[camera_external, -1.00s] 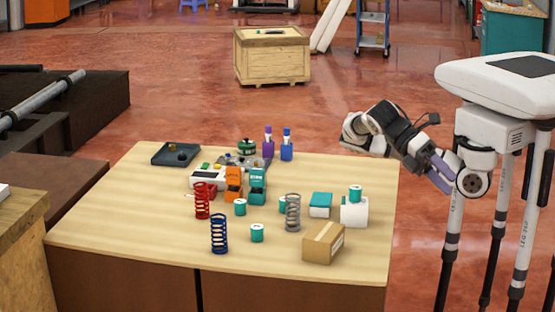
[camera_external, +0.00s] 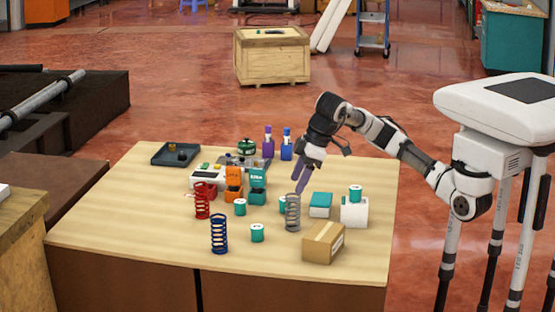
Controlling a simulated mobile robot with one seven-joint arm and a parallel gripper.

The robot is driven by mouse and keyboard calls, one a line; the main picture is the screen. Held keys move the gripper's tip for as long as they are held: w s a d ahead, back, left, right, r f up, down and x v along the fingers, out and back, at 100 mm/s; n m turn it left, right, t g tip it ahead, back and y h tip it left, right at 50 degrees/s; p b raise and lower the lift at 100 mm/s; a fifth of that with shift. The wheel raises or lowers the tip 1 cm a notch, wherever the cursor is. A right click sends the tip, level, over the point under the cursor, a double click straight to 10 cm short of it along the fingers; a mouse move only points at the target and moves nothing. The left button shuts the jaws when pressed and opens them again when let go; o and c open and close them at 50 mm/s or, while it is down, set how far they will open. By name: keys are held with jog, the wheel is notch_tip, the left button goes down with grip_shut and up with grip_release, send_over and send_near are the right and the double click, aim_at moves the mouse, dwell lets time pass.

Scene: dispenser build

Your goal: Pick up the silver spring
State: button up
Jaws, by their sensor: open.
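The silver spring (camera_external: 293,213) stands upright on the wooden table, right of the middle. My gripper (camera_external: 299,185) points down just above and slightly right of the top of the spring in this view. Its purple-grey fingers hold nothing that I can see. The fingers overlap one another from this side, so the gap between them is hard to make out. I cannot tell the exact height or depth between fingertips and spring.
A teal-capped spool (camera_external: 282,204) stands close behind the spring. A red spring (camera_external: 202,201) and a blue spring (camera_external: 219,234) stand left. The table's front left (camera_external: 130,240) is clear.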

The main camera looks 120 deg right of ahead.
aim_at(295, 196)
jog(key=shift+s+a+p+x, duration=0.15)
jog(key=shift+p+x, duration=0.15)
jog(key=shift+x, duration=1.4)
jog(key=shift+s+a+p+x, duration=0.15)
jog(key=shift+p+x, duration=0.1)
jog(key=shift+x, duration=1.4)
jog(key=shift+f, duration=0.15)
jog(key=c, duration=1.1)
